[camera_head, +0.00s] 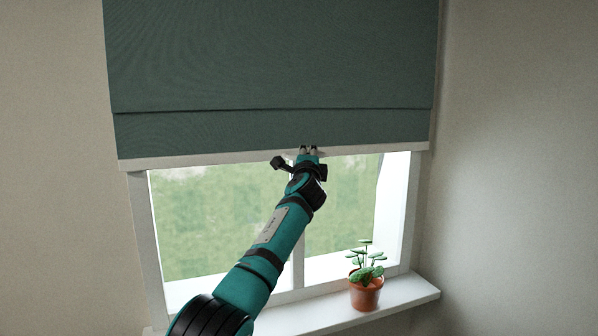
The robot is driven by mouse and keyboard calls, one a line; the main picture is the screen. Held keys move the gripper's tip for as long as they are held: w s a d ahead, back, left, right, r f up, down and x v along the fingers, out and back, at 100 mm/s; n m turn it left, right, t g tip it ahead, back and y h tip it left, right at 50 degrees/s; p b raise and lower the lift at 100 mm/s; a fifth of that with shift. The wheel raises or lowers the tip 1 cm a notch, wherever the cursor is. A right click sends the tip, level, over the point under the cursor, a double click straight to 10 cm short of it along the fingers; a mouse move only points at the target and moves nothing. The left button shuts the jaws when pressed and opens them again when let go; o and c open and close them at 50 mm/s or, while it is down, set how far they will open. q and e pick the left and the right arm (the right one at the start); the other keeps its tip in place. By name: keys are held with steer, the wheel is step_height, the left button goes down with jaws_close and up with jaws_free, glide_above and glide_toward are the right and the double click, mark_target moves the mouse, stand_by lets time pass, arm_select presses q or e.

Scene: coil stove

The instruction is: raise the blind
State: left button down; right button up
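The dark green blind (270,60) covers the upper part of the window, with a fold above its lower band. A pale bottom rail (200,160) runs along its lower edge. My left gripper (307,149) is at the middle of this rail, with its fingertips against or just in front of it. The fingers are too small to tell whether they are shut on the rail. My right gripper is not in view.
Below the blind, the window (200,225) shows blurred greenery. A potted plant (366,292) stands on the white sill (405,292), right of my arm. Bare walls flank the window on both sides.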

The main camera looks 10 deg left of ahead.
arm_select(q)
step_height(320, 180, up, 2)
steer(key=shift+r, duration=0.1)
steer(key=shift+d, duration=0.1)
steer(key=c, duration=1.4)
jaws_free()
steer(key=shift+s+r, duration=0.1)
steer(key=shift+s, duration=0.3)
steer(key=shift+o, duration=0.3)
steer(key=shift+w, duration=0.1)
steer(key=v, duration=1.2)
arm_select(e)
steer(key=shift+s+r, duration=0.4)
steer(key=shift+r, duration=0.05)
arm_select(q)
steer(key=shift+d, duration=0.1)
